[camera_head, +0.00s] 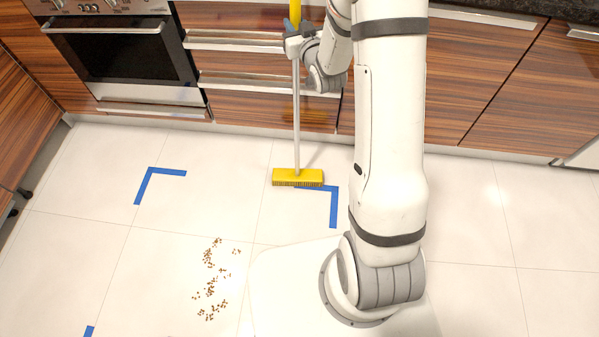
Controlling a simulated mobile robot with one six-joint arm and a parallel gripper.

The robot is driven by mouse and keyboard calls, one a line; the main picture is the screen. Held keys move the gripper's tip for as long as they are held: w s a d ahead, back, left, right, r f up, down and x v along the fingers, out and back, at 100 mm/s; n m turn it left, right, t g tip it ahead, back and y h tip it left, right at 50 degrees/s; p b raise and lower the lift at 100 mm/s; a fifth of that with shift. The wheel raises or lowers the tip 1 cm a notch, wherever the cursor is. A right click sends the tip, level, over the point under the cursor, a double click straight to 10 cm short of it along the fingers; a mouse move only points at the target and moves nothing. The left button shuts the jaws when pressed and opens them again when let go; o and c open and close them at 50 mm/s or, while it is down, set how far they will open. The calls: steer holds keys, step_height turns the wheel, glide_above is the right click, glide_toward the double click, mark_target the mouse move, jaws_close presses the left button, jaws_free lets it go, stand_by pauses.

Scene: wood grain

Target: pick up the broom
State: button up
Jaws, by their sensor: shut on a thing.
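The broom head (298,177) is at the floor, beside a corner of blue tape; I cannot tell whether the bristles touch the tiles. My gripper (293,42) is shut around the upper part of the pole, just below the yellow grip. The top of the broom is cut off by the picture's upper edge. My arm covers part of the view to the right of the broom.
Brown crumbs (212,280) lie scattered on the white tiles. Blue tape corners (150,180) mark the floor around them. An oven (115,50) and wooden cabinets (480,75) line the back.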

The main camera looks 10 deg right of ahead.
steer(key=shift+c, duration=1.4)
steer(key=shift+r, duration=0.15)
step_height(320, 180, up, 10)
steer(key=p, duration=0.1)
steer(key=o, duration=0.4)
jaws_close()
